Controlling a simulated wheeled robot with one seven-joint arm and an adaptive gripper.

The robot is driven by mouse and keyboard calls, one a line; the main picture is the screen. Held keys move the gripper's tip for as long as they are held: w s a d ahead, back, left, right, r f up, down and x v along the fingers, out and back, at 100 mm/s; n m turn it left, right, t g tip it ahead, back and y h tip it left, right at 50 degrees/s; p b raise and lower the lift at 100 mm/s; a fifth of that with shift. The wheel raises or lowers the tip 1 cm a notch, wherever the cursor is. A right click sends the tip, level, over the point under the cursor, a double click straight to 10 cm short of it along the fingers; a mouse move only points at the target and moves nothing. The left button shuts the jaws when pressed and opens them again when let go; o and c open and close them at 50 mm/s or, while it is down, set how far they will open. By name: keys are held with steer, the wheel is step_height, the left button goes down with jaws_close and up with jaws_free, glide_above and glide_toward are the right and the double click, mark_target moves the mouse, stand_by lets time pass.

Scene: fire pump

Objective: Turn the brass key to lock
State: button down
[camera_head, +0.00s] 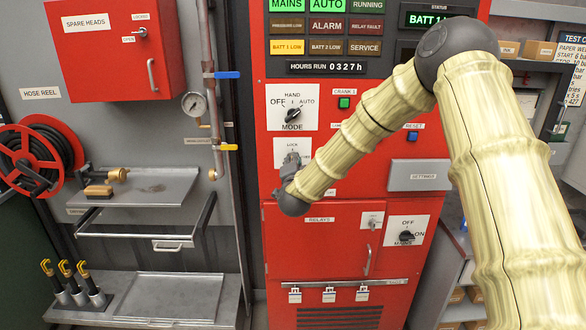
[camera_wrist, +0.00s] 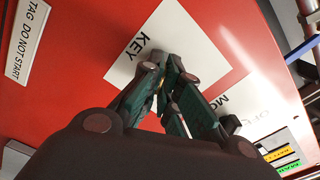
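The white key plate (camera_head: 292,152) is on the red cabinet's front, below the mode switch; its upper label reads LOCK. It fills the middle of the wrist view (camera_wrist: 122,72), lettered KEY. My gripper (camera_head: 292,163) is in front of this plate and covers much of it. In the wrist view my gripper's dark green fingers (camera_wrist: 164,78) come close together over the plate. A small brass-coloured bit of the key (camera_wrist: 162,83) shows between the fingertips, which look closed on it. The rest of the key, and its angle, are hidden.
The HAND/OFF/AUTO mode switch (camera_head: 292,115) sits just above. A green crank button (camera_head: 344,103) and blue reset button (camera_head: 412,136) are to the right. Below is a relays door (camera_head: 318,240) with a handle. Pipes and a gauge (camera_head: 195,104) stand to the left.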

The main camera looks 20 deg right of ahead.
steer(key=n+b, duration=0.2)
steer(key=n, duration=0.4)
steer(key=n+b, duration=0.2)
steer(key=n, duration=0.4)
steer(key=shift+f+n+b, duration=0.2)
steer(key=shift+n+b, duration=0.1)
steer(key=shift+b, duration=0.05)
stand_by(0.4)
steer(key=c, duration=1.7)
jaws_free()
steer(key=shift+r, duration=0.1)
steer(key=shift+o, duration=0.2)
steer(key=v, duration=1.2)
